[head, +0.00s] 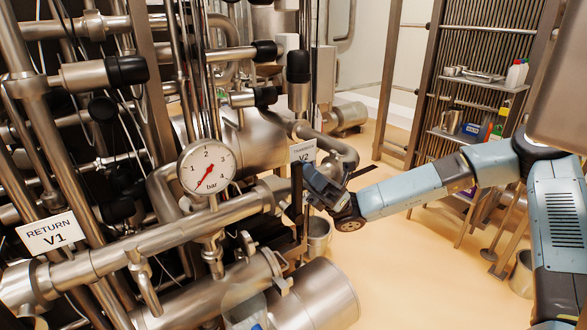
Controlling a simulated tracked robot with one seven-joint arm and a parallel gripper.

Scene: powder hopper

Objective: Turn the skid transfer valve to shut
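The sign reading TRANSFER V2 (303,151) stands among the steel pipes near the middle of the head view. My arm reaches in from the right, and my gripper (309,188) is just below this sign, in front of the pipework. A narrow dark upright bar (298,225) runs beside and below my gripper; I cannot tell whether it is the valve's handle. The valve body is largely hidden behind my gripper and wrist. The fingers are too small and dark to tell whether they are open, shut or touching anything.
A pressure gauge (207,167) is left of my gripper, its needle near the low end. A sign RETURN V1 (50,234) is at far left. A steel bucket (319,239) stands below my wrist. A shelf rack (474,82) stands behind my arm. Open floor (405,262) lies below my arm.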

